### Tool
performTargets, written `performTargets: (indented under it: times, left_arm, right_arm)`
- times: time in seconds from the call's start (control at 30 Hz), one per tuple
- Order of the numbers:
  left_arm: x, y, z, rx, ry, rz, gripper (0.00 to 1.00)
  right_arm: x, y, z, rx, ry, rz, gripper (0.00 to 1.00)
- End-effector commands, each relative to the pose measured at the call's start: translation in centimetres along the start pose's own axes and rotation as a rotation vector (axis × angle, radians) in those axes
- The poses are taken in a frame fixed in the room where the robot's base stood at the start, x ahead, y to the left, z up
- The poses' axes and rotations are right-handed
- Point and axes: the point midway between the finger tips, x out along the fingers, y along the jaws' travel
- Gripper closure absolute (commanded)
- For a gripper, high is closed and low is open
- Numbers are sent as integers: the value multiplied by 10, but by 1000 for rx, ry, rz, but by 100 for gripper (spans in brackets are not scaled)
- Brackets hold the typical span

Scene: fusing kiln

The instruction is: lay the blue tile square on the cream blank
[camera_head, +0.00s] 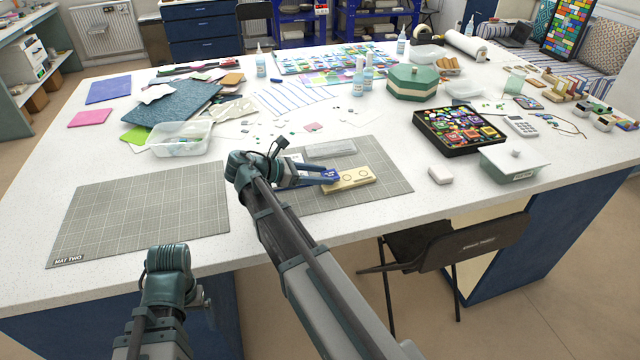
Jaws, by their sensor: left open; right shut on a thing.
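The cream blank (353,180) is a pale yellow bar with ring marks, lying on the right grey mat. The blue tile (330,174) is small and dark blue, at the left end of the blank. My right gripper (326,177) is shut on the tile, reaching it from the left. The tile overlaps the blank's left end in the picture; I cannot tell whether it touches or hovers just above. My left gripper (208,308) is low at the table's front edge, open, small and partly hidden by its own wrist, far from the tile and blank.
The right mat (385,165) also bears a grey ribbed strip (330,149) behind the blank. The left mat (150,210), marked MAT TWO, is bare. A clear tub (180,140), black tray of glass (460,130) and white block (440,174) stand around. A chair (450,250) is in front.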

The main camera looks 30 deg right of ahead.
Motion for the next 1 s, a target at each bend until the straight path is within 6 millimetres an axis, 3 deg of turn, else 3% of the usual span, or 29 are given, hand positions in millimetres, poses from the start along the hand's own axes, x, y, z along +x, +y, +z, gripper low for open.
performTargets:
  times: [0.07,0.5,0.53,0.6,0.7,1.0]
  left_arm:
    - [13,1,-1,0,0,0,10]
    - [16,2,-1,0,0,0,10]
    - [14,1,-1,0,0,0,10]
    - [14,1,-1,0,0,0,10]
    - [14,1,-1,0,0,0,10]
    - [11,1,-1,0,0,0,10]
  right_arm:
    - [5,0,-12,0,0,0,100]
    - [6,0,-14,0,0,0,100]
    - [6,0,-13,0,0,0,41]
    - [6,0,-12,0,0,0,28]
    - [6,0,-12,0,0,0,16]
    - [4,0,-10,0,0,0,16]
